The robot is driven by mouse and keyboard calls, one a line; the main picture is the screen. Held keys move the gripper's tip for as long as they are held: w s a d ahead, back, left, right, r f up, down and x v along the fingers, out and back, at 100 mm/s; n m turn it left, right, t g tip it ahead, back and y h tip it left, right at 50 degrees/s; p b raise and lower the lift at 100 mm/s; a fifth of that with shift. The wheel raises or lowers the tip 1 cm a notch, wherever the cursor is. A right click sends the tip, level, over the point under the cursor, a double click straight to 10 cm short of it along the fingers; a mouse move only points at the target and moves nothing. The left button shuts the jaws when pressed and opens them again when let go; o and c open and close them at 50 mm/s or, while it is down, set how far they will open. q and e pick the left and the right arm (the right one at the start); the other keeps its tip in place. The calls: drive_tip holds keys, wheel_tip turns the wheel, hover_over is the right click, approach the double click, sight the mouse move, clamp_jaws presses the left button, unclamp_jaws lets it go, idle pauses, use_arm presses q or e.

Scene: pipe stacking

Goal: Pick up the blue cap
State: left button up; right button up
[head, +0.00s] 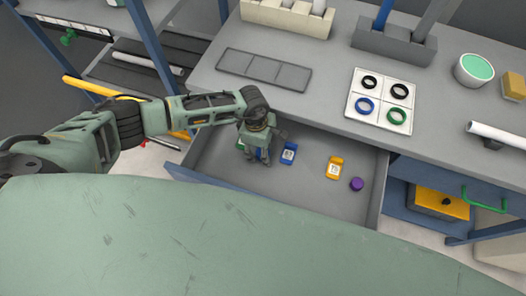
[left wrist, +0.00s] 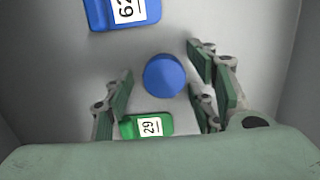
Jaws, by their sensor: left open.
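The blue cap (left wrist: 164,76) is round and lies on the grey drawer floor, between the spread fingers of my left gripper (left wrist: 163,96) in the left wrist view. The fingers are open, with gaps between them and the cap. In the head view my left gripper (head: 259,155) points down into the left part of the open drawer (head: 222,178). It mostly hides the cap there. My right gripper is in neither view.
A blue tag (left wrist: 122,12) and a green tag (left wrist: 147,126) lie near the cap. A yellow tag (head: 334,168) and a purple cap (head: 357,184) lie farther right in the drawer. The drawer walls surround my gripper. A white board with rings (head: 381,101) is on the worktop.

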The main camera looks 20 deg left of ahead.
use_arm(q)
drive_tip(key=shift+c, duration=0.4)
drive_tip(key=c, duration=0.8)
drive_tip(key=shift+r, duration=0.15)
drive_tip(key=shift+r, duration=0.25)
drive_tip(key=r, duration=0.3)
drive_tip(key=shift+d+r+b, duration=0.35)
drive_tip(key=shift+b, duration=0.05)
drive_tip(key=s+d+r+b, duration=0.2)
drive_tip(key=d+r, duration=0.4)
drive_tip(key=d, duration=0.4)
drive_tip(key=r+p, duration=0.1)
drive_tip(key=r, duration=0.2)
drive_tip(key=r+p, duration=0.2)
drive_tip(key=r, duration=0.1)
drive_tip(key=r+p, duration=0.1)
drive_tip(key=r, duration=0.2)
drive_tip(key=shift+s+d+r+p, duration=0.15)
drive_tip(key=shift+d+r+p, duration=0.1)
drive_tip(key=shift+d+p, duration=0.15)
drive_tip(key=shift+a, duration=0.1)
